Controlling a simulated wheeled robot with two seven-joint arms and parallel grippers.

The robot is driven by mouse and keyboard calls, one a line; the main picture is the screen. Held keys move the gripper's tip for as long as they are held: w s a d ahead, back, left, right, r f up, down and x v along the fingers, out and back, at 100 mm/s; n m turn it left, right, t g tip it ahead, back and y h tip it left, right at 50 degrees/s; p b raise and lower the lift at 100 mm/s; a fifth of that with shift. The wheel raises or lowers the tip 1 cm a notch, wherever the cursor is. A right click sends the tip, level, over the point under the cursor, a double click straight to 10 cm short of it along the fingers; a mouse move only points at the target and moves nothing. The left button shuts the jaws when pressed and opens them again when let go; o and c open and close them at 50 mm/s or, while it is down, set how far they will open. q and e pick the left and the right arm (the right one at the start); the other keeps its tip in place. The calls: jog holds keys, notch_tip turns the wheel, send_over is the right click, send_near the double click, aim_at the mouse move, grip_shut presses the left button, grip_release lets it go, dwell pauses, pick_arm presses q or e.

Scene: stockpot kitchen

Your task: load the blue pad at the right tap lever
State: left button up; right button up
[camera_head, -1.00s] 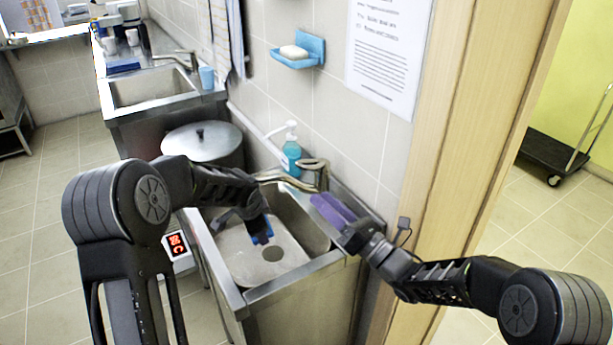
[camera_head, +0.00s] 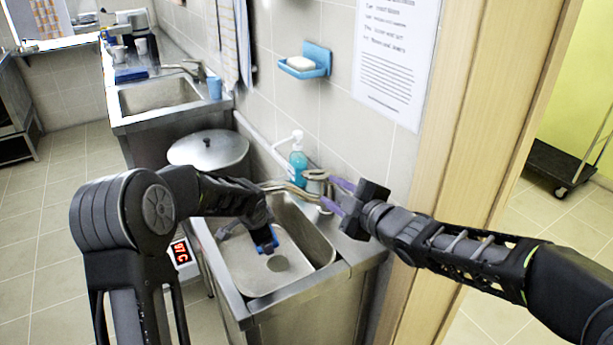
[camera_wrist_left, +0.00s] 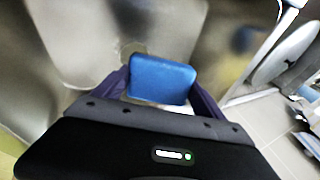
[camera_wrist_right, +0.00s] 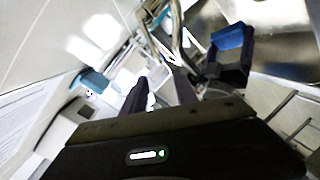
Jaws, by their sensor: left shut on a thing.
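The blue pad (camera_head: 266,240) is held in my left gripper (camera_head: 264,234), above the sink basin. The pad fills the space between the purple fingers in the left wrist view (camera_wrist_left: 162,80); it also shows in the right wrist view (camera_wrist_right: 228,38). The metal tap (camera_head: 316,178) stands at the back rim of the sink, its spout pointing left. My right gripper (camera_head: 335,193) has its purple fingers apart, close by the right side of the tap. I cannot tell whether they touch the tap or its lever. In the right wrist view the tap (camera_wrist_right: 178,40) lies just past the fingertips.
The steel sink (camera_head: 312,240) lies below both grippers. A soap bottle (camera_head: 298,160) stands behind the tap. A lidded stockpot (camera_head: 208,152) is to the left, with a red-digit display (camera_head: 181,252) below it. A wooden door frame (camera_head: 470,130) stands close to my right arm.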

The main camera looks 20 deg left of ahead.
aim_at(309, 179)
dwell(0.3)
jog(key=x, duration=1.2)
grip_shut()
jog(key=shift+f, duration=0.25)
dwell(1.1)
